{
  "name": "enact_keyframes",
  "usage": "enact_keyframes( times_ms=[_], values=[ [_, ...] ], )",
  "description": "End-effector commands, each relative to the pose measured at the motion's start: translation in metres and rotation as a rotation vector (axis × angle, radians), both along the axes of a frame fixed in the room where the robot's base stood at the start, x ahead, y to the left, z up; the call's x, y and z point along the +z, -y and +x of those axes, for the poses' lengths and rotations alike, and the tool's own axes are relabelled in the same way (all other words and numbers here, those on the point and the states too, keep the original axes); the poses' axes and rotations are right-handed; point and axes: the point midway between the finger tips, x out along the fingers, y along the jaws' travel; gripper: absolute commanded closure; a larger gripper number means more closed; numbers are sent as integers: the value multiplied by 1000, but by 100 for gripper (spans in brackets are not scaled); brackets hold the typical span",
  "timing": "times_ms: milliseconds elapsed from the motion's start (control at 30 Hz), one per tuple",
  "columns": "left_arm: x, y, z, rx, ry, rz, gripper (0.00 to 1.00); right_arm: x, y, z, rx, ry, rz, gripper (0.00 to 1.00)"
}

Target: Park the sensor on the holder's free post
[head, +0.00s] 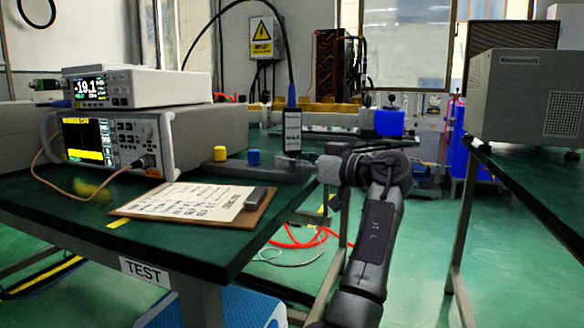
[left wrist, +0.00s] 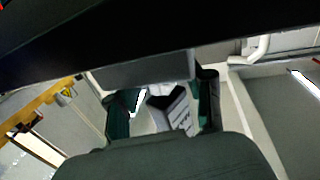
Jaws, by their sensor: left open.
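The sensor (head: 292,132) is a black block with a white label, upright at the right end of the grey holder (head: 262,171) in the head view. A cable rises from its blue top plug. Its lower end meets the holder's right end; I cannot tell how it is seated. The holder also bears a yellow-capped post (head: 221,154) and a blue-capped post (head: 254,158). My left gripper (head: 325,166) is open just right of the sensor, low beside the holder's end. In the left wrist view its fingers (left wrist: 163,105) stand apart; what lies between them is unclear.
A clipboard (head: 190,203) with a small grey block (head: 255,198) lies on the green bench (head: 70,215). A power meter (head: 140,87) sits on a signal generator (head: 170,138) at left. A grey cabinet (head: 525,97) stands on the right bench. Floor shows between the benches.

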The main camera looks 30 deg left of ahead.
Motion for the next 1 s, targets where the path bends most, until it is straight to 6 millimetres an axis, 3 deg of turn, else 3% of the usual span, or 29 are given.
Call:
enact_keyframes(
  times_ms=[300, 633, 1000],
  values=[
    [0, -3, 0, 0, 0, 0, 48, 1, 0, -1, 0, 5, -1, 48],
    [0, -3, 0, 0, 0, 0, 100, 1, 0, -1, 0, 4, -1, 48],
    [-1, -3, -1, -102, 2, -3, 100, 1, 0, -1, 0, 5, 0, 48]
  ],
)
